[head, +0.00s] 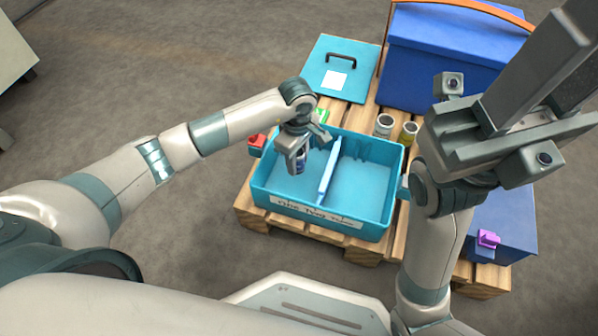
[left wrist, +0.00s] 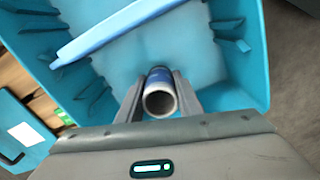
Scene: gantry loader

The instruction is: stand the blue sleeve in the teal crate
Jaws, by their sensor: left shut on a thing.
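The blue sleeve (head: 299,161) is a small blue tube with a pale rim. My left gripper (head: 298,157) is shut on it, over the left compartment of the teal crate (head: 376,226). In the left wrist view the sleeve (left wrist: 160,92) shows its open, hollow end between the two fingers (left wrist: 158,100), with the teal crate (left wrist: 252,50) floor beyond. Whether its far end touches the floor cannot be told. My right gripper (head: 520,105) is at the right, well away from the sleeve; its jaw opening is not clear.
A light blue divider (head: 330,172) splits the crate, close on the gripper's right. The crate stands on a wooden pallet (head: 360,252). Around it are a teal lid (head: 322,52) with a black handle, a blue box (head: 430,50), two cans (head: 384,125) and a red item (head: 257,142).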

